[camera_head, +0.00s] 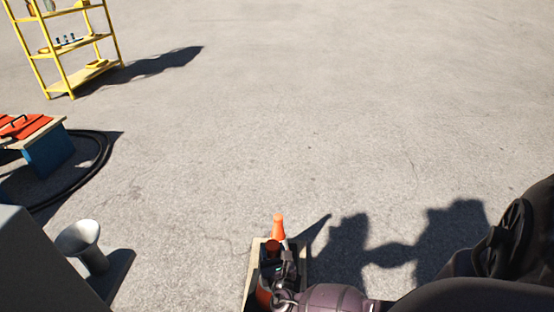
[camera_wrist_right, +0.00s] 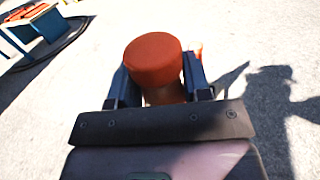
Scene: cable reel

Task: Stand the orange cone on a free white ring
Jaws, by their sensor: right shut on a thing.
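My right gripper (camera_head: 281,268) is low at the bottom middle of the head view, over a light wooden crate. It is shut on an orange cone, whose blunt red-orange top (camera_wrist_right: 152,60) stands between the two dark fingers in the right wrist view. Its top (camera_head: 272,246) also shows in the head view; the gripper hides much of its body. Another orange cone (camera_head: 278,226) with a pale part below stands just beyond it, and a bit of orange (camera_wrist_right: 199,49) shows behind the right finger in the wrist view. No white ring is seen. My left gripper is not in view.
The crate's pale rim (camera_head: 252,276) surrounds the held cone, with more orange (camera_head: 263,293) inside. A grey flared post (camera_head: 82,240) is at left. A blue-legged bench (camera_head: 48,150), black hose (camera_head: 103,155) and yellow shelf (camera_head: 70,83) stand farther left. The pavement beyond is clear.

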